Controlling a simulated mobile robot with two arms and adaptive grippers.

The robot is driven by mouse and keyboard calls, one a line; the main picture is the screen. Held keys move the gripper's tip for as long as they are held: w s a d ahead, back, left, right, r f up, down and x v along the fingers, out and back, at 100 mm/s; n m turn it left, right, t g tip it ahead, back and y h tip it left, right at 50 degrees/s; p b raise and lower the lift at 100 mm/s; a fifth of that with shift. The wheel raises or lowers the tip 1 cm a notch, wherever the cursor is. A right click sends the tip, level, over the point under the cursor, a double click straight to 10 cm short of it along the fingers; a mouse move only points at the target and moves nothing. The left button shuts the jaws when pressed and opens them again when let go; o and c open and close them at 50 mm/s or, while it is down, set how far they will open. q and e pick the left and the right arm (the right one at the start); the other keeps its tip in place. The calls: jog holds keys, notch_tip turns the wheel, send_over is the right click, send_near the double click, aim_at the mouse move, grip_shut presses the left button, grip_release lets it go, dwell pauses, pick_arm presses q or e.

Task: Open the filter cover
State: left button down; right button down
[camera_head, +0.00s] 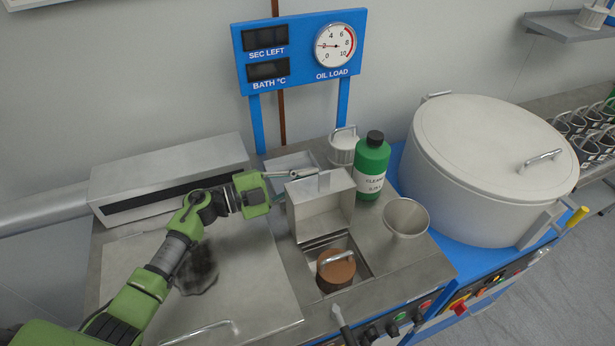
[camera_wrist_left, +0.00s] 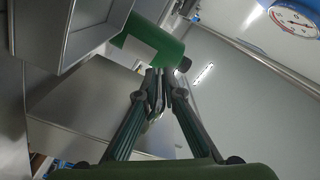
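The filter cover (camera_head: 318,212), a grey metal box-shaped lid with a small upright tab (camera_head: 324,182), stands raised at the back edge of a square opening. In the opening sits a brown round filter (camera_head: 336,273) with a metal loop handle. My left gripper (camera_head: 309,172) is at the top edge of the raised cover, close to the tab; whether it touches cannot be told. My right gripper is not in view.
A green bottle (camera_head: 371,168) stands just right of the cover, with a metal funnel (camera_head: 405,217) in front of it. A large round vessel (camera_head: 490,150) fills the right. A flat lid (camera_head: 220,285) lies left, under my arm.

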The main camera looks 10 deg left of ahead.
aim_at(312, 181)
pick_arm(q)
jog(key=s+r+m, duration=0.1)
jog(key=s+d+r+m+p, duration=0.1)
jog(key=m, duration=0.1)
jog(key=shift+s+d+r, duration=0.15)
jog(key=shift+s+d, duration=0.05)
jog(key=shift+d, duration=0.1)
jog(key=shift+s+d+r+m, duration=0.15)
jog(key=shift+s+d+m, duration=0.1)
jog(key=shift+s+m, duration=0.05)
jog(key=c, duration=2.2)
grip_release()
jog(key=shift+o, duration=0.2)
jog(key=shift+a, duration=0.15)
